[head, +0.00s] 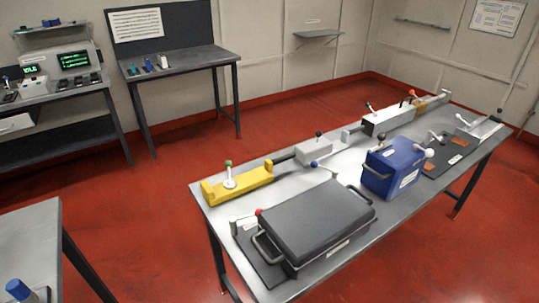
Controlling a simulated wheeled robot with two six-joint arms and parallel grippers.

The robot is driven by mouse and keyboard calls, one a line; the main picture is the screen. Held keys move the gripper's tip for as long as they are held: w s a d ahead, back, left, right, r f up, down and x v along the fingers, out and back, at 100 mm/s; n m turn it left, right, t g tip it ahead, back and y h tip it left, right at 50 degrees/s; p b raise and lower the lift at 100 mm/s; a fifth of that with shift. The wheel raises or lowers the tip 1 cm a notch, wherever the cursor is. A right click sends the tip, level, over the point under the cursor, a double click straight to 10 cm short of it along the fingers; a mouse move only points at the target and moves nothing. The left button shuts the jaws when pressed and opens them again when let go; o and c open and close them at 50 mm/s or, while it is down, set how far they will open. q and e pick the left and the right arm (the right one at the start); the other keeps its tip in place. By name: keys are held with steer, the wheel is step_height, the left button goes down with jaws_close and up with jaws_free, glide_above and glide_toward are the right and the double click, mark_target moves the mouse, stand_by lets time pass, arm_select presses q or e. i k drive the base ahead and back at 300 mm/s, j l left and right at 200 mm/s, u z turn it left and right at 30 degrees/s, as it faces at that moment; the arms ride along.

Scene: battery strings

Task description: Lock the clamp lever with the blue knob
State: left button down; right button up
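The long metal table (228,218) stands at the centre and right with battery strings on it. A small blue knob (314,163) sits low near the table's middle, in front of a light grey box (313,151). Its lever looks low rather than upright, but it is too small to tell if it is locked. Other levers nearby have a green knob (228,163) on a yellow block (238,186), a black knob (318,134) and a red knob (258,212). Neither of my grippers is in view.
A dark lidded case (315,222) and a blue box (393,168) stand along the table's near side. A side table (30,240) with a blue-topped item (18,289) is at lower left. Benches line the back wall. The red floor (150,210) between is clear.

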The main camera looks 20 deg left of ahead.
mark_target(314, 164)
steer(key=i+l+u, duration=0.35)
steer(key=l+u, duration=0.2)
steer(key=i+l+u, duration=0.1)
steer(key=l+u, duration=0.15)
steer(key=l, duration=0.15)
steer(key=i+l+u, duration=0.1)
steer(key=l+u, duration=0.45)
steer(key=l, duration=0.25)
